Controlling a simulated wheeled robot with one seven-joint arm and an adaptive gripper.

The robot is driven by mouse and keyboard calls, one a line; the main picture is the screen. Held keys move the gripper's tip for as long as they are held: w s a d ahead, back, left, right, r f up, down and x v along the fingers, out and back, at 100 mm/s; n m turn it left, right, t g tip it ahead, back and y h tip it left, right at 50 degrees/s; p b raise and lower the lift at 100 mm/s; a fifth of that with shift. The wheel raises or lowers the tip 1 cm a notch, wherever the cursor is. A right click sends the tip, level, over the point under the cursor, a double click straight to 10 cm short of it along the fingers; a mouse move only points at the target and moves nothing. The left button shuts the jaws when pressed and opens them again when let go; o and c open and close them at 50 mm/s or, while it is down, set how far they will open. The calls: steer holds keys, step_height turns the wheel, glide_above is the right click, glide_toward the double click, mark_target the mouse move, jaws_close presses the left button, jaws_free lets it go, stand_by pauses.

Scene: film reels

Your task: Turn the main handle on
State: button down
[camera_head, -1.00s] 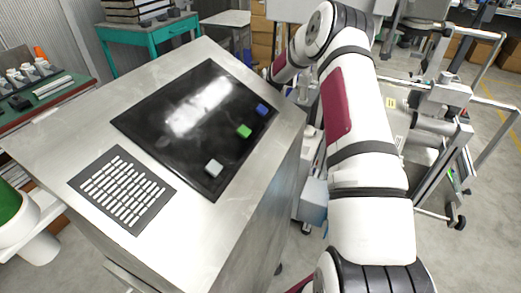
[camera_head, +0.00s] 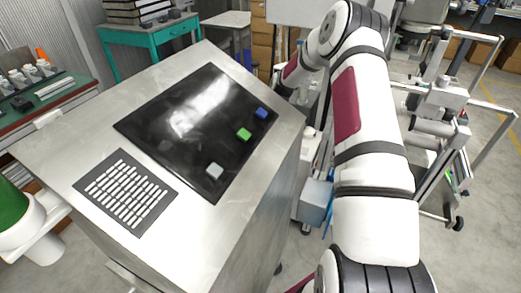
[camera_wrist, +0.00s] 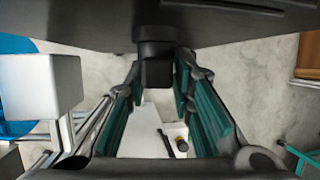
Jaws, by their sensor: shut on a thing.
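A black handle (camera_wrist: 157,68) sticks out from the dark grey face of the cabinet (camera_wrist: 90,22) in the wrist view. My gripper (camera_wrist: 158,80), with teal finger pads, has its fingers on either side of the handle and is shut on it. In the head view the cabinet (camera_head: 75,130) is a metal console with a sloped top. My arm reaches along its right side to its far end. The gripper and the handle are hidden from the head view.
The console top has a glossy black panel (camera_head: 165,125) with blue, green and white buttons, and a slotted plate (camera_head: 125,190). A teal table (camera_head: 150,32) stands behind. A metal frame cart (camera_head: 440,130) stands close at the right of my arm. Bare floor shows around.

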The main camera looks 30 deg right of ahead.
steer(key=shift+s+d+f+n+t+y+p, duration=0.2)
steer(key=shift+s+t+y+p, duration=0.15)
steer(key=shift+t+y, duration=0.3)
steer(key=shift+s+d+f+n+t+y+p, duration=0.2)
steer(key=shift+s+t+y+p, duration=0.15)
steer(key=shift+t, duration=0.4)
steer(key=shift+s+d+f+n+t+y+p, duration=0.1)
steer(key=shift+s+f+n+t+y+p, duration=0.15)
steer(key=shift+t+y, duration=0.4)
steer(key=c, duration=1.5)
jaws_free()
steer(key=shift+w+r, duration=0.1)
steer(key=shift+r, duration=0.05)
steer(key=shift+w+r, duration=0.1)
steer(key=shift+w, duration=0.1)
